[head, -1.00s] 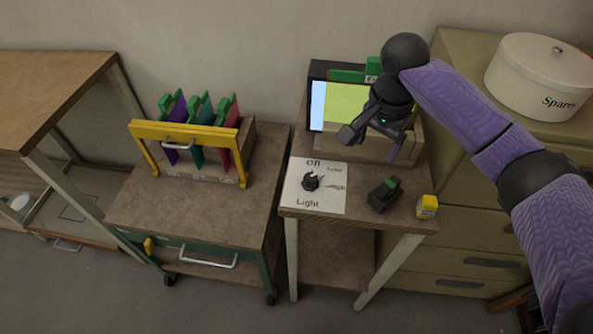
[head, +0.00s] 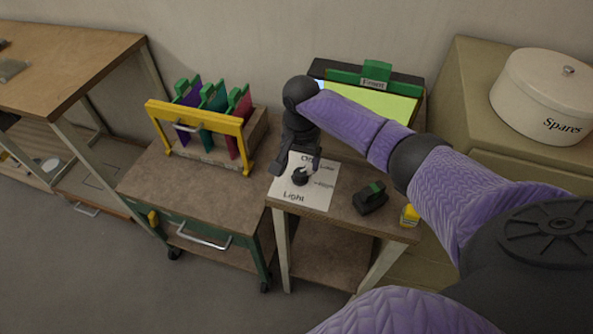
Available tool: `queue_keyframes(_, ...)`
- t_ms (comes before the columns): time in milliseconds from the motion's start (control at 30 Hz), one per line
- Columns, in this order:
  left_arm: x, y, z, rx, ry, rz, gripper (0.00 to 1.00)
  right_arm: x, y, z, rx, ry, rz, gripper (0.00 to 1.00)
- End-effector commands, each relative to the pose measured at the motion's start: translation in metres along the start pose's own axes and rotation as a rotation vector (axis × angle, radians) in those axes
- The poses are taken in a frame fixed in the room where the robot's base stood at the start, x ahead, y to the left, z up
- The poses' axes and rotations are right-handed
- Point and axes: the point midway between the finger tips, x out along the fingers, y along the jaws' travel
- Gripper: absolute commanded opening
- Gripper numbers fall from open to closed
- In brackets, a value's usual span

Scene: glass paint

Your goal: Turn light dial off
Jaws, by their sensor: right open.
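The black light dial (head: 300,177) sits on a white label plate (head: 318,192) on the small table, with "Light" printed below it and "Off" above it, partly covered. My right gripper (head: 295,168) is open over the plate, its fingers pointing down at the dial's upper left side. Whether a finger touches the dial I cannot tell. My left gripper is not in view.
A lit green panel (head: 375,101) stands at the back of the table behind my right arm. A black device with a green top (head: 370,198) and a yellow object (head: 409,215) sit right of the plate. A yellow-framed rack (head: 198,136) stands on the cart to the left.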

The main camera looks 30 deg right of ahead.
Motion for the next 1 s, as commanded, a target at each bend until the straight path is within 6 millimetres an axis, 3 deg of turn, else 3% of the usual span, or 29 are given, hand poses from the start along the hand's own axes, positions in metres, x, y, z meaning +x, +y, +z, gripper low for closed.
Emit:
queue_keyframes(33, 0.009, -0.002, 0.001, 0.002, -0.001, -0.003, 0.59, 0.015, 0.0, 0.0, 0.0, -0.001, 0.001, 0.81)
queue_keyframes(200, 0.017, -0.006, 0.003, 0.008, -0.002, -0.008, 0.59, 0.036, 0.0, 0.0, 0.0, 0.0, 0.0, 0.81)
queue_keyframes(500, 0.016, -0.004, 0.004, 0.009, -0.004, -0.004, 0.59, 0.037, 0.0, 0.0, 0.0, 0.001, -0.002, 0.79)
queue_keyframes(867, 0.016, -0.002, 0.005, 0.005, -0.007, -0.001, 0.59, 0.037, 0.0, 0.0, 0.0, 0.001, -0.001, 0.03)
queue_keyframes(1000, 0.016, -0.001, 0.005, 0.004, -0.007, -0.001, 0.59, 0.037, 0.0, 0.0, -0.001, 0.001, -0.001, 0.0)
